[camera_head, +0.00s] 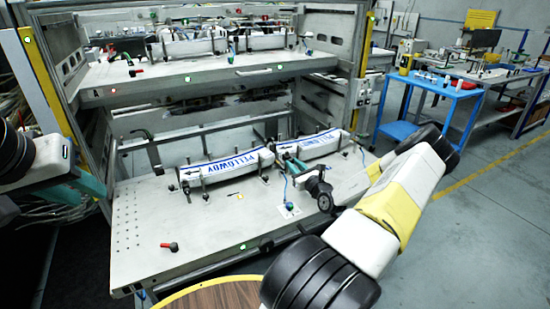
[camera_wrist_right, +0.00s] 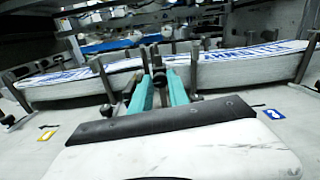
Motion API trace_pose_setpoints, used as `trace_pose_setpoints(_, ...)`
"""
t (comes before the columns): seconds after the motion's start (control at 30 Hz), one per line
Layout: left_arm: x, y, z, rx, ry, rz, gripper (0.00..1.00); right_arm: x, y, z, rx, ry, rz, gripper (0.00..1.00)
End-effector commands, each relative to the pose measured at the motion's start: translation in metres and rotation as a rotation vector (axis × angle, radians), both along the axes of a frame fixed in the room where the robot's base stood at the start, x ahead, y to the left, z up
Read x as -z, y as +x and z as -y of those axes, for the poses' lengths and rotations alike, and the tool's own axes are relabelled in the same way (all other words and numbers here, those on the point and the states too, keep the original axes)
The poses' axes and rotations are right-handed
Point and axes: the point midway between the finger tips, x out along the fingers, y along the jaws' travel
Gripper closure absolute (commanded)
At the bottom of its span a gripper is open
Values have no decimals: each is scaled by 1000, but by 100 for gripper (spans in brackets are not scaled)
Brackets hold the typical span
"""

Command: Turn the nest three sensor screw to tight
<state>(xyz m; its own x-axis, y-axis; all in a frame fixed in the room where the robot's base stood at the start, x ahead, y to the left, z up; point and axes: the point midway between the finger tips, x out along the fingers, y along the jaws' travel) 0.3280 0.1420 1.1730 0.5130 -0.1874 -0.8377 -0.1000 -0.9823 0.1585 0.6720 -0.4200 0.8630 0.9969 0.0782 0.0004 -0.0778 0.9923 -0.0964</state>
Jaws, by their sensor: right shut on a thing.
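My right gripper (camera_head: 287,160) reaches in from the right over the lower shelf. Its teal fingers are at the gap between the two label stacks. In the right wrist view the fingers (camera_wrist_right: 161,82) are closed around a small dark upright screw (camera_wrist_right: 158,68), which they partly hide. Its turn position cannot be read. The left label stack (camera_head: 226,167) and the right label stack (camera_head: 311,147) lie in rows of dark posts. My left gripper (camera_head: 96,186) is at the left edge beside the shelf, apart from the stacks; its finger opening is unclear.
The lower shelf (camera_head: 140,240) is bare at its front left, except for a red-tipped handle (camera_head: 169,246). A yellow tag (camera_head: 236,196) lies before the left stack. An upper shelf (camera_head: 200,68) hangs above. A blue cart (camera_head: 436,95) stands at right.

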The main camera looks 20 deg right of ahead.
Motion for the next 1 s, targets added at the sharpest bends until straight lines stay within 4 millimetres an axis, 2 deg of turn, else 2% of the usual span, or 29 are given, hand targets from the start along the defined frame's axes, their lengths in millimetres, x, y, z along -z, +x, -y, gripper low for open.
trace_pose_setpoints(1.0,0,0,0,0,0,0,69,1,0,2,2,964,-76,100)
